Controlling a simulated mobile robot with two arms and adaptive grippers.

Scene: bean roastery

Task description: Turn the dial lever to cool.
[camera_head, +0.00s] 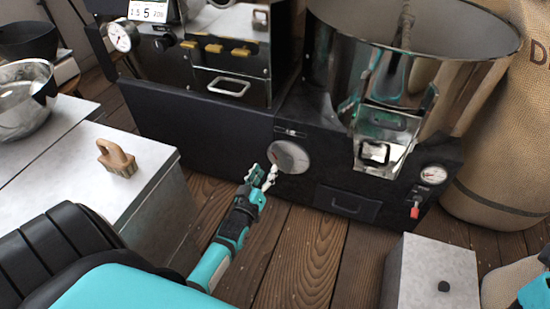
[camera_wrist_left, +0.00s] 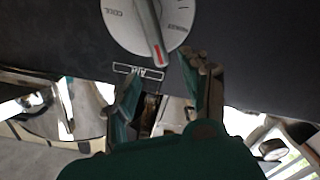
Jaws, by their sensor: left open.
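The round grey dial (camera_head: 289,156) is on the black front panel of the roaster, and its face (camera_wrist_left: 122,28) shows at the top of the left wrist view. Its lever (camera_wrist_left: 148,20) is a raised bar with a red-marked end pointing down in that view, toward the framed AIR label (camera_wrist_left: 138,72). The upside-down word COOL (camera_wrist_left: 113,12) is on the dial's left side there. My left gripper (camera_head: 266,175) is open and empty, just in front of the dial's lower left edge. In the wrist view its fingers (camera_wrist_left: 166,80) are below the lever, apart from it.
A metal cabinet (camera_head: 150,215) with a wooden brush (camera_head: 117,158) stands at left. A steel chute (camera_head: 383,150), a gauge (camera_head: 433,174) and a red-handled valve (camera_head: 415,211) are right of the dial. A grey box (camera_head: 430,272) stands at lower right. Bare wooden floor lies between.

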